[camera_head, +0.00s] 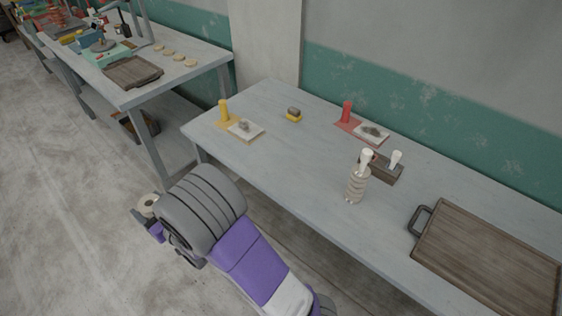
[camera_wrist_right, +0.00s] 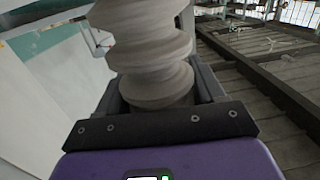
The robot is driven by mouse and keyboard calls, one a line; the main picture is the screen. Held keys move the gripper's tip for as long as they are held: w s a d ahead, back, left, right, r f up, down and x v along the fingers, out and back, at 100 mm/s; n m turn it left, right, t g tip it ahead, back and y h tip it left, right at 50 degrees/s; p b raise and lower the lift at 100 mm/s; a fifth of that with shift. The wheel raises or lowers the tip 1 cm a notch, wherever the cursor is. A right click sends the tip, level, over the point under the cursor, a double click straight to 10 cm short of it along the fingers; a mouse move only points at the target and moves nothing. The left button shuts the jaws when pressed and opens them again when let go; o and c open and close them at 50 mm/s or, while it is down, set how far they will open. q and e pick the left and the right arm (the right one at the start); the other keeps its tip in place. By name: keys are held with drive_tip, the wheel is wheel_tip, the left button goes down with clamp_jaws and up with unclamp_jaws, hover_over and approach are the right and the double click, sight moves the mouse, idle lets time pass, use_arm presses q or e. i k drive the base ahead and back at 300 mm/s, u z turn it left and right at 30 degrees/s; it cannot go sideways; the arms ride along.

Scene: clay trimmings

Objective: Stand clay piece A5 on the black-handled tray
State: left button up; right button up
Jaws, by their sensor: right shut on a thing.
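The black-handled tray (camera_head: 490,255) is a brown, flat wooden board at the right end of the near table. Its black handle (camera_head: 419,219) is on the left side; the visible part of the tray is bare. My right gripper (camera_head: 155,231) is left of the near table, out over the floor. It is shut on a pale clay piece (camera_head: 148,203), whose ring-like end shows in the head view. In the right wrist view the held clay piece (camera_wrist_right: 148,55) is grey and deeply ribbed, between the fingers. No A5 label is readable. My left gripper is not in view.
Yellow (camera_head: 224,112) and red (camera_head: 347,112) stands are at the back. Another table (camera_head: 195,72) stands left.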

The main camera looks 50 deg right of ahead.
sight(494, 283)
drive_tip(key=k, duration=0.95)
drive_tip(key=z, duration=2.1)
